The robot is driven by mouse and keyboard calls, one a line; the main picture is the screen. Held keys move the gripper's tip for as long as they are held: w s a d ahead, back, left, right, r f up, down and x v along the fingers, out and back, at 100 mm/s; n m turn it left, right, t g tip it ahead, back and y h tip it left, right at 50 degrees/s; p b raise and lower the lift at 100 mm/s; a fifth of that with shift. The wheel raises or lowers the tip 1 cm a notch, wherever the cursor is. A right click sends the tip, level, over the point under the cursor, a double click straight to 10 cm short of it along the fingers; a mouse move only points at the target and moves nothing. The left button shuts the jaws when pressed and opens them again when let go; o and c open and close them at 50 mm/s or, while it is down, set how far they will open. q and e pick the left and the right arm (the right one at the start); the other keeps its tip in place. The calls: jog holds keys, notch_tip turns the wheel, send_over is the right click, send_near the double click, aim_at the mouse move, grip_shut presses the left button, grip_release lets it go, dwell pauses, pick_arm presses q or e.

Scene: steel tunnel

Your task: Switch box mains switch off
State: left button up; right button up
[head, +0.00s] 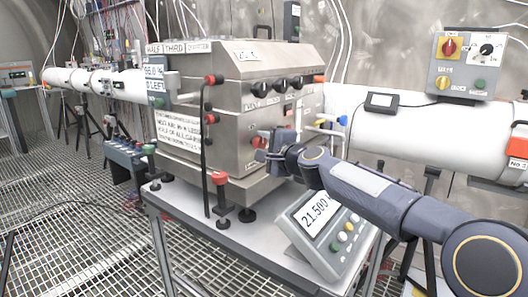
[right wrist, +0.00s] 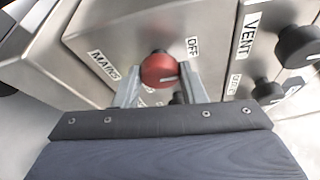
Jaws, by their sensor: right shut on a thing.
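The mains switch is a round red knob (right wrist: 159,69) on the steel box (head: 235,100). In the right wrist view it sits between a MAINS label (right wrist: 103,65) on its left and an OFF label (right wrist: 192,46) at its upper right. A pale mark on its face lies towards the right. My right gripper (head: 270,146) reaches the box's side from the right, its two fingers shut on the knob, one on each side. In the head view the wrist partly covers the switch, with a bit of red (head: 259,142) showing. My left gripper is out of view.
Black VENT knob (right wrist: 298,46) and other dark knobs lie right of the switch. In the head view, a readout console (head: 322,222) stands on the bench below my arm. A white pipe (head: 400,125) and a control box (head: 464,66) are to the right.

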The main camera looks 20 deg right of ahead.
dwell(0.4)
jog(key=o, duration=1)
jog(key=b+v, duration=0.2)
jog(key=v, duration=0.5)
jog(key=shift+s+d, duration=0.1)
jog(key=shift+s, duration=0.3)
